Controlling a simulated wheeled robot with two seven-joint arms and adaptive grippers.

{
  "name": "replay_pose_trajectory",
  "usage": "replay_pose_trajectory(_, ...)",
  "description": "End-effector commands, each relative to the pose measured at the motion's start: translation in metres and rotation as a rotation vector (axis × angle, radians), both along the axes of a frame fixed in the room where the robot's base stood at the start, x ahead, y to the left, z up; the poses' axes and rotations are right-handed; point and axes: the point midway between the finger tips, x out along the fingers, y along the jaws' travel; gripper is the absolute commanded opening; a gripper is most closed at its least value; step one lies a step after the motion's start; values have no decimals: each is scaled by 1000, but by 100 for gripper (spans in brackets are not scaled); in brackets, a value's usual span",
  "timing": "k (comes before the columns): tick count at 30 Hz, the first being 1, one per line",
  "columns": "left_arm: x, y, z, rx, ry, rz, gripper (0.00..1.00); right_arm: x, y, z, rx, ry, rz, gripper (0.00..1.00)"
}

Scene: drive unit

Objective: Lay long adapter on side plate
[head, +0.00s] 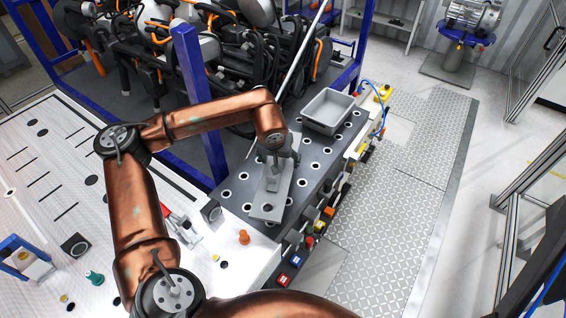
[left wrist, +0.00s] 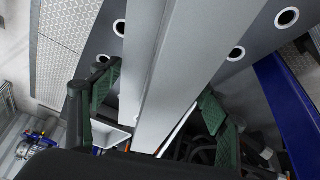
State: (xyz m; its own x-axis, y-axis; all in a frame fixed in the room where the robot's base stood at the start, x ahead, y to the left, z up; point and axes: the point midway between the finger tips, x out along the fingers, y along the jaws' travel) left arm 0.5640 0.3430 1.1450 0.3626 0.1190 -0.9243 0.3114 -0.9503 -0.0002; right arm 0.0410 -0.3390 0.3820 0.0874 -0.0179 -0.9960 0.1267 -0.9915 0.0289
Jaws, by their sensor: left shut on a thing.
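The long adapter (head: 268,208) is a light grey bar with a hole near its front end. My left gripper (head: 279,158) is shut on it and sits at its far part. In the left wrist view the adapter (left wrist: 185,60) runs between the green finger pads of my left gripper (left wrist: 160,103). The side plate (head: 313,180) is the dark grey strip with several white-ringed holes, and the adapter is over its near half. I cannot tell whether the adapter touches the plate. My right gripper is not in view.
A grey open bin (head: 328,110) stands at the plate's far end. A blue post (head: 198,105) rises left of the plate. An orange peg (head: 244,237) stands near its front end on the white table (head: 45,165). Coloured connectors (head: 318,226) line its right edge.

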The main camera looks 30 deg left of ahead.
Motion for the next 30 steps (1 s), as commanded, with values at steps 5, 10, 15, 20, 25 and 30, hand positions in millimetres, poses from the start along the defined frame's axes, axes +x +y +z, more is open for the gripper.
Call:
replay_pose_trajectory(5, 31, 17, -11, -3, -5, 3, 11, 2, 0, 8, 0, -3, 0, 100)
replay_pose_trajectory(10, 50, 29, -37, -2, -3, 0, 11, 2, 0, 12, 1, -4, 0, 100)
replay_pose_trajectory(15, 64, 36, -55, -3, -6, -1, 11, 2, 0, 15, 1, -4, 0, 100)
replay_pose_trajectory(20, 69, 40, -63, -2, -6, -3, 11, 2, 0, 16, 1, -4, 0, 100)
replay_pose_trajectory(25, 74, 43, -69, -3, -6, -2, 11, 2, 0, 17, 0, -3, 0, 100)
replay_pose_trajectory(30, 76, 44, -89, -3, -4, -3, 11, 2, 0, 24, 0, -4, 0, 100)
